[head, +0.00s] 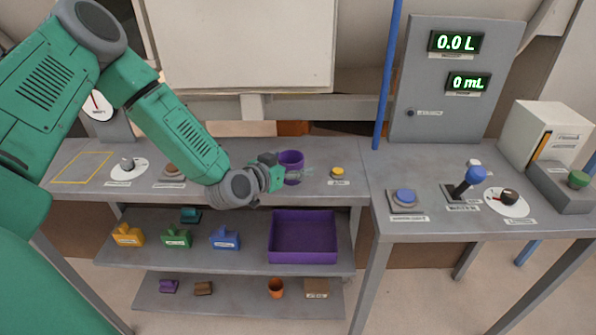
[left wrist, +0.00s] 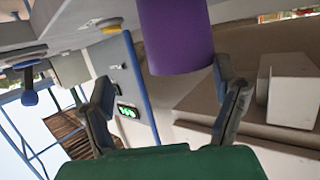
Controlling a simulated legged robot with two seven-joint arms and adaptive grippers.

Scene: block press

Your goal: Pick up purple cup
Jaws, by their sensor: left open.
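The purple cup (head: 291,166) stands upright on the left grey table in the head view, near its right part. In the left wrist view the cup (left wrist: 176,35) fills the top middle, ahead of the fingers. My left gripper (head: 284,176) is at the cup's left side in the head view. In the left wrist view its two fingers (left wrist: 162,95) are spread apart, with the cup's near end just beyond and between the tips. Whether a finger touches the cup I cannot tell. My right gripper is not in view.
A yellow button (head: 337,172) sits right of the cup. A blue pole (head: 387,75) stands behind. A purple bin (head: 303,237) and several coloured blocks (head: 176,237) lie on the shelf below. The right table (head: 430,224) carries a blue button and a lever.

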